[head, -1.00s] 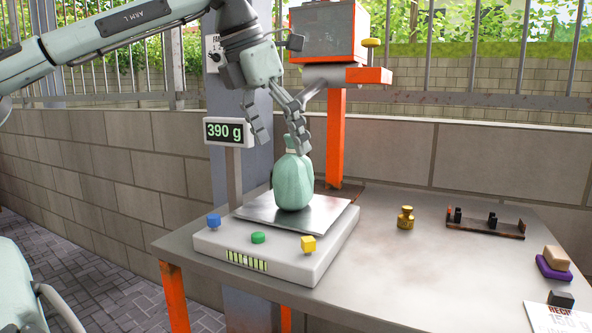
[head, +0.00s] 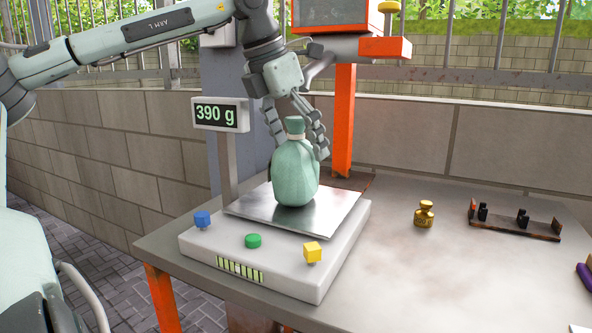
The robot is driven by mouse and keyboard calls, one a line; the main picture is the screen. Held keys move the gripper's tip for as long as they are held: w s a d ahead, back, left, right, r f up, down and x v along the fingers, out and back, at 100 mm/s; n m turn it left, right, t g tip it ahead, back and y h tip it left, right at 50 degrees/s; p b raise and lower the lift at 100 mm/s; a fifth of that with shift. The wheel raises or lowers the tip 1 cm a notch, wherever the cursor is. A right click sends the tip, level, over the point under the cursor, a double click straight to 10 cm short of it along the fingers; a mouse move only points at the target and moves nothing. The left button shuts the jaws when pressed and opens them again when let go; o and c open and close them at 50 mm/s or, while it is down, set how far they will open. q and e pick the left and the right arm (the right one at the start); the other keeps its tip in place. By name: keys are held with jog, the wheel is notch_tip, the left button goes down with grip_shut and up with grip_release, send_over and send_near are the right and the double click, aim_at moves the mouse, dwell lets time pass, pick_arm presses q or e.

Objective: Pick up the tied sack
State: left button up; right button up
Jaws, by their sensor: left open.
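The tied sack (head: 296,174) is pale green with a narrow tied neck. It stands upright on the metal plate (head: 335,206) of the white scale (head: 300,282). The scale's display (head: 221,114) reads 390 g. My left gripper (head: 298,144) is open, its fingers pointing down on either side of the sack's neck. The right finger overlaps the sack's upper right side in the picture; I cannot tell whether it touches. My right gripper is not in view.
The scale's front carries a blue knob (head: 202,219), a green button (head: 253,241) and a yellow knob (head: 312,252). A brass weight (head: 424,214) and a rack with dark pieces (head: 515,222) stand on the table (head: 430,280) to the right. An orange post (head: 344,120) rises behind the sack.

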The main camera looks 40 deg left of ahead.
pick_arm(q)
jog(key=shift+x, duration=1.05)
